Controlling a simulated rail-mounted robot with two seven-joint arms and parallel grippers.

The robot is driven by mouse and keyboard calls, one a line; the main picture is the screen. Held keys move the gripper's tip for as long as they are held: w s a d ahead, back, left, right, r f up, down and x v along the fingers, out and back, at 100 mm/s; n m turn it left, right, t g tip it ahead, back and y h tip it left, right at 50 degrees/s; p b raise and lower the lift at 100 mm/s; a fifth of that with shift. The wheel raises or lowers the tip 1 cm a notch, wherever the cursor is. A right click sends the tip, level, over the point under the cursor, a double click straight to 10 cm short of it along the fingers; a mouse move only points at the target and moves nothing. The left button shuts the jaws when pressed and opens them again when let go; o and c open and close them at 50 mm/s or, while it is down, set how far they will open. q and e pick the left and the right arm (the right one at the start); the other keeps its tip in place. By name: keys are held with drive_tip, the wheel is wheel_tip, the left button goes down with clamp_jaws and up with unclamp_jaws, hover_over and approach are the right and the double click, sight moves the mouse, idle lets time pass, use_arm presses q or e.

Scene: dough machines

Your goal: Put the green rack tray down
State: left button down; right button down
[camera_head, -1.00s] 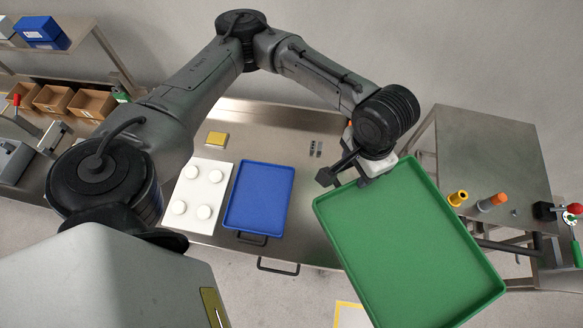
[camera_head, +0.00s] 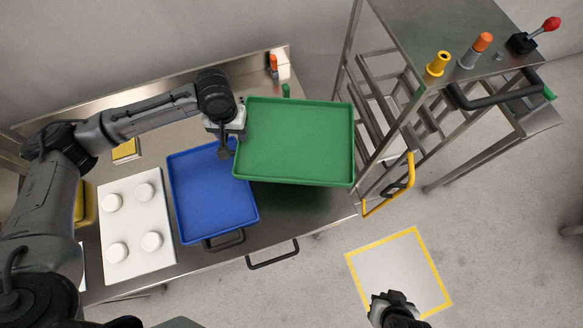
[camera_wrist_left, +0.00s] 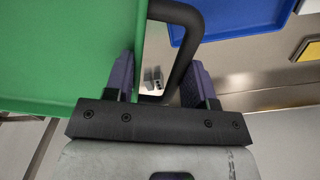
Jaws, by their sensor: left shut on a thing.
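The green rack tray (camera_head: 295,142) is empty and looks roughly level over the right part of the steel table (camera_head: 190,262). A dark shadow shows on the table below its near edge, so it seems to be held above the surface. My left gripper (camera_head: 232,132) is at the tray's left side. In the left wrist view its two fingers (camera_wrist_left: 160,80) are shut on the tray's black handle (camera_wrist_left: 186,45). My right gripper (camera_head: 393,300) is low at the bottom of the head view, over the floor, with its jaws unclear.
A blue tray (camera_head: 210,190) lies left of the green one, beside a white board (camera_head: 135,225) with round white pieces. A steel rack (camera_head: 440,30) with a yellow handle (camera_head: 400,185) stands close on the right. A yellow-framed floor square (camera_head: 400,270) lies in front.

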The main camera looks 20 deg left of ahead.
use_arm(q)
drive_tip(key=f+b, duration=0.1)
drive_tip(key=f, duration=0.3)
drive_tip(key=a+f, duration=0.1)
drive_tip(key=f, duration=0.3)
drive_tip(key=f+b, duration=0.1)
drive_tip(key=f, duration=0.4)
drive_tip(key=shift+a+b, duration=0.15)
drive_tip(key=shift+b, duration=0.15)
drive_tip(key=shift+f, duration=0.1)
drive_tip(key=shift+f, duration=0.1)
drive_tip(key=shift+f+p, duration=0.35)
drive_tip(key=shift+c, duration=2.3)
unclamp_jaws()
